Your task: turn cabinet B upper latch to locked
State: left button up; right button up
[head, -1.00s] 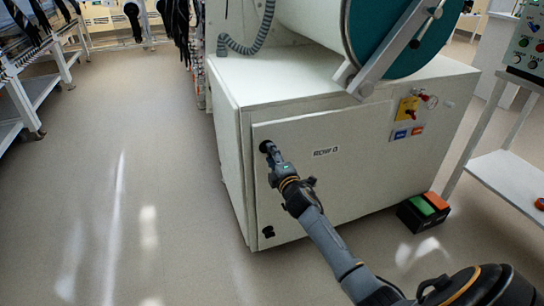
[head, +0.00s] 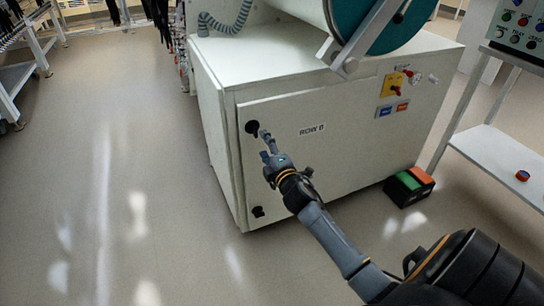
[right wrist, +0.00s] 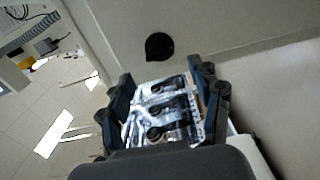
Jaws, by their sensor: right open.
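The cabinet (head: 320,165) is white, with a front door marked "ROW B". Its upper latch (head: 251,127) is a dark round knob near the door's upper left corner. The lower latch (head: 258,212) is a dark knob near the lower left corner. My right gripper (head: 265,146) is open and empty, just below and right of the upper latch in the head view. In the right wrist view a black latch knob (right wrist: 159,46) shows beyond the open fingers (right wrist: 160,75), apart from them. I cannot tell which way the upper latch is turned. My left gripper is out of view.
A teal round port cover (head: 375,22) is above the cabinet top. A yellow switch plate (head: 392,84) is at the door's upper right. A green and red pedal box (head: 408,186) stands on the floor at right, near a white side table (head: 500,160). The floor at left is clear.

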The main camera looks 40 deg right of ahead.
jog(key=v, duration=0.6)
dwell(0.3)
